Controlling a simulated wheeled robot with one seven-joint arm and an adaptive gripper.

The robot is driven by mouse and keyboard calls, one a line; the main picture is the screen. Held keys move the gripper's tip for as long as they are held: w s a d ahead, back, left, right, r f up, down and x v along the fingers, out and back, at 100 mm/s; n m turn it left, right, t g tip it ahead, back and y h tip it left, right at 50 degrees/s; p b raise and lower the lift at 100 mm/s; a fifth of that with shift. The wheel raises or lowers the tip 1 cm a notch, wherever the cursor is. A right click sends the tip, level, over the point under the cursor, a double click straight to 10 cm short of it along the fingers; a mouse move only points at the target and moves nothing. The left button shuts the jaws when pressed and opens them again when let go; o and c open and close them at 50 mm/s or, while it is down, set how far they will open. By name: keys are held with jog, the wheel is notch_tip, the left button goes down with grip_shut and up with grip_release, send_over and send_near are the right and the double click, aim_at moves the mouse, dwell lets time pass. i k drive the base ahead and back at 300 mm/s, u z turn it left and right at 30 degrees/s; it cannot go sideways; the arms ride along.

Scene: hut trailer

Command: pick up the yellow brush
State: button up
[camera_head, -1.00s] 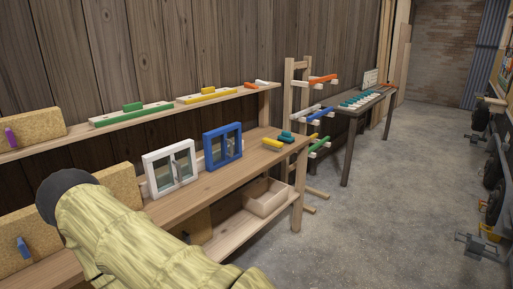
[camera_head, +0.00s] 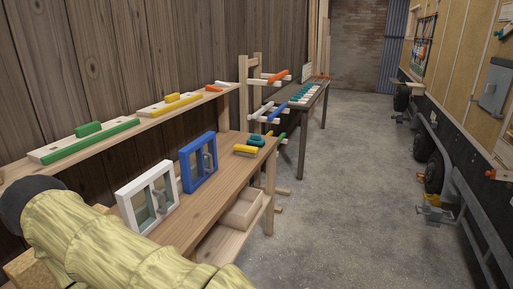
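A small yellow piece with a pale lower edge (camera_head: 246,150) lies near the far end of the wooden bench top; it looks like the yellow brush, though it is small in the picture. It lies beside a teal piece (camera_head: 256,140), and I cannot tell whether they touch. My arm, in a pale yellow sleeve, fills the lower left. My gripper is out of view, so its state is hidden.
A white framed window (camera_head: 131,216) and a blue one (camera_head: 186,178) stand on the bench (camera_head: 212,205). The shelf (camera_head: 20,167) above holds boards with green and yellow blocks. A wooden rack (camera_head: 243,105) stands beyond. The concrete floor (camera_head: 345,200) is clear; a trailer is at right.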

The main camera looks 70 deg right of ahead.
aim_at(248, 151)
jog(key=z, duration=0.7)
jog(key=i, duration=1)
jog(key=z, duration=1.05)
